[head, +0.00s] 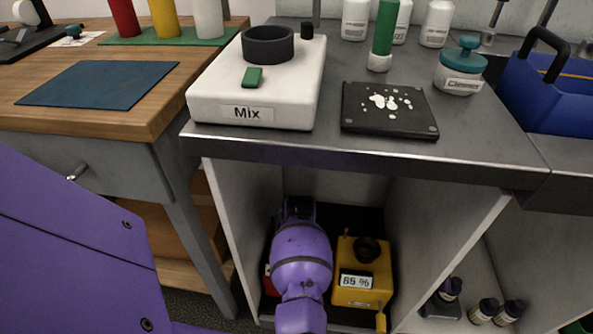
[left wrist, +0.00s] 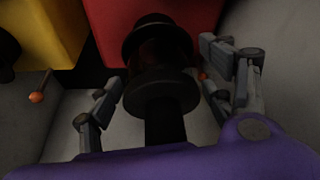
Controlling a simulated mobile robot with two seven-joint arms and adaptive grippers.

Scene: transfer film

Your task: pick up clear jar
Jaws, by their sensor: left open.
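In the left wrist view, a jar-like piece (left wrist: 158,58) with a wide black top and a dark reddish, see-through-looking middle stands in front of a red box (left wrist: 105,22). It may be the clear jar; the picture is too dark to be sure. A black disc-shaped part (left wrist: 160,94) is below it. My left gripper (left wrist: 161,88) is open, one finger on each side of this black part, with no clear contact visible. In the head view, my left wrist reaches into the compartment under the counter and hides most of the red box. My right gripper is not in view.
A yellow box (head: 362,270) with a percent display stands just right of my wrist. The compartment's side walls (head: 440,230) are close. The grey counter (head: 300,145) is above, holding a Mix device (head: 258,85), a black tray (head: 390,122) and a teal-lidded jar (head: 460,72).

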